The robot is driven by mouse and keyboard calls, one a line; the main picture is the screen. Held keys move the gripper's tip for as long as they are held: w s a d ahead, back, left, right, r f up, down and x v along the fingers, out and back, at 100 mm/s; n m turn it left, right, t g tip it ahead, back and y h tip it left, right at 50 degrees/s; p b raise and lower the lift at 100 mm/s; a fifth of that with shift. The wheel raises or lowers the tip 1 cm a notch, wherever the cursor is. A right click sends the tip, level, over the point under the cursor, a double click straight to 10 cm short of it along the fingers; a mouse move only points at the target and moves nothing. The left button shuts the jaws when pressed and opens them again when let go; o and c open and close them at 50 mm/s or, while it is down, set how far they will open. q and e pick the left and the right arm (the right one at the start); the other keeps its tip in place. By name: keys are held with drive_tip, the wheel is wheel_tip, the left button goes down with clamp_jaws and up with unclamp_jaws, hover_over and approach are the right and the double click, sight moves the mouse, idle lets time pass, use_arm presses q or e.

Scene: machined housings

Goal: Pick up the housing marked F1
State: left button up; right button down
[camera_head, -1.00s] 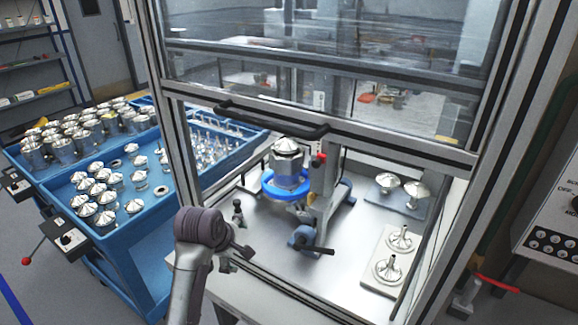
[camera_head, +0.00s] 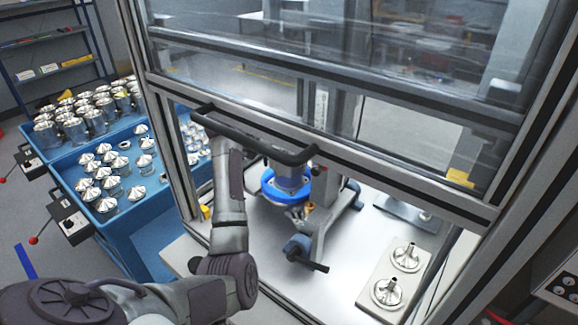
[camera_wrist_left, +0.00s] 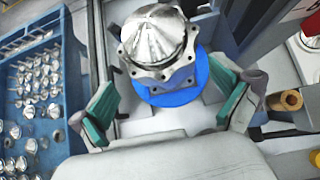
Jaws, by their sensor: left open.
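A silver metal housing with a conical top and a bolted flange (camera_wrist_left: 155,40) sits upright on a blue ring (camera_wrist_left: 178,96) in the wrist view. No F1 mark is legible on it. In the head view only its lower part (camera_head: 292,181) shows above the blue ring (camera_head: 270,190); the bar and handle hide the rest. My left gripper (camera_wrist_left: 170,92) is open, with its teal-padded fingers spread on either side of the ring and housing, apart from the housing. In the head view my left arm reaches into the enclosure, with the gripper hidden behind the frame. My right gripper is not in view.
The raised glass door with its black handle (camera_head: 255,137) hangs over my arm. A blue cart (camera_head: 137,212) with many silver housings stands at left. A pale plate (camera_head: 376,302) with two cone parts lies at right.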

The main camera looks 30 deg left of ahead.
use_arm(q)
drive_tip(key=w+p, duration=0.1)
drive_tip(key=w, duration=0.3)
drive_tip(key=shift+w+d, duration=0.15)
drive_tip(key=shift+w+d+f+p, duration=0.1)
drive_tip(key=shift+w+f+p, duration=0.25)
drive_tip(key=shift+w, duration=0.25)
drive_tip(key=shift+w+f+p, duration=0.25)
drive_tip(key=shift+w+p, duration=0.2)
drive_tip(key=shift+w, duration=0.15)
drive_tip(key=shift+s, duration=0.1)
drive_tip(key=shift+c, duration=1.2)
drive_tip(key=c, duration=1.4)
drive_tip(key=shift+r, duration=0.2)
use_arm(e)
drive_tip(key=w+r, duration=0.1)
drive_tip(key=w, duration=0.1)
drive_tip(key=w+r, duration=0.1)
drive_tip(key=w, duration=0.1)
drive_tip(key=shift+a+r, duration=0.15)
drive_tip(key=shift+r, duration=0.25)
use_arm(q)
drive_tip(key=shift+r, duration=0.15)
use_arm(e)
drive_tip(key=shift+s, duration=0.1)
